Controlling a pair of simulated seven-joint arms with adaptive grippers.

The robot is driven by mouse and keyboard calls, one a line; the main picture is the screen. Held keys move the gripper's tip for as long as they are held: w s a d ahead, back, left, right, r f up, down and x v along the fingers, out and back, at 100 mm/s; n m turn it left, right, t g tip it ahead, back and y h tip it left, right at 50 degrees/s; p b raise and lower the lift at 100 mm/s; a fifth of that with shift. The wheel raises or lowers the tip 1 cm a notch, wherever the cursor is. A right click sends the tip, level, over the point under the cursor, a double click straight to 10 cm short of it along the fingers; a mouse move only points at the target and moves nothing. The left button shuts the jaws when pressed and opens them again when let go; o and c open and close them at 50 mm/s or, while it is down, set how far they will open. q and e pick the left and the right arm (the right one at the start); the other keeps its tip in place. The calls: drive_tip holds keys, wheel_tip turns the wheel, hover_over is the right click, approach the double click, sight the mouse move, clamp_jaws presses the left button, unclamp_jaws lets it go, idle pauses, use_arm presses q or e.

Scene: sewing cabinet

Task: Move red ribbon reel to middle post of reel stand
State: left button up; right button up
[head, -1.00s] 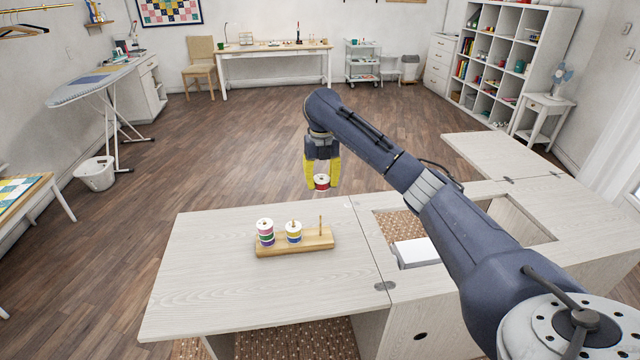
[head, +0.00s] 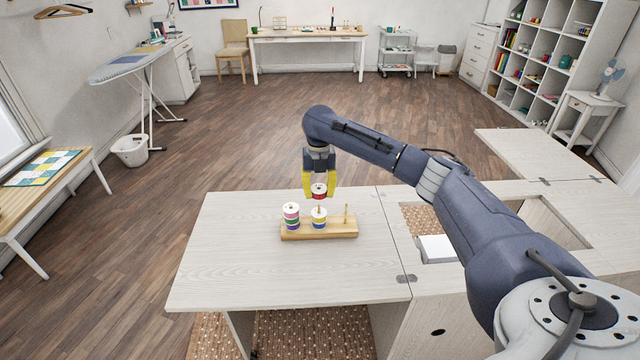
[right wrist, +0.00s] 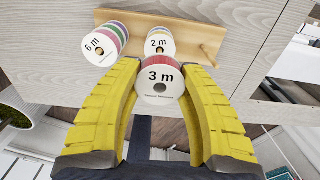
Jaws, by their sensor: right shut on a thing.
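The red ribbon reel (head: 319,190) is held between the yellow fingers of my right gripper (head: 320,188). In the right wrist view the reel (right wrist: 160,82) shows a white face marked "3 m", between the fingertips (right wrist: 160,75). The wooden reel stand (head: 335,232) lies on the cabinet top. A tall stack of reels marked "6 m" (head: 291,216) is on its left post. A shorter stack marked "2 m" (head: 319,218) is on the middle post (head: 318,209), whose tip shows above it. The right post (head: 346,213) is bare. The red reel is above the middle stack, apart from it in the head view. My left gripper is not in view.
The pale cabinet top (head: 250,265) is clear around the stand. To the right is an opening with a white box-like thing (head: 436,248) in it. The cabinet's far edge drops to the wooden floor.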

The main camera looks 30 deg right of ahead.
drive_tip(key=shift+f, duration=0.8)
drive_tip(key=shift+f, duration=2.25)
drive_tip(key=o, duration=1.1)
drive_tip(key=shift+c, duration=0.2)
wheel_tip(320, 180, up, 12)
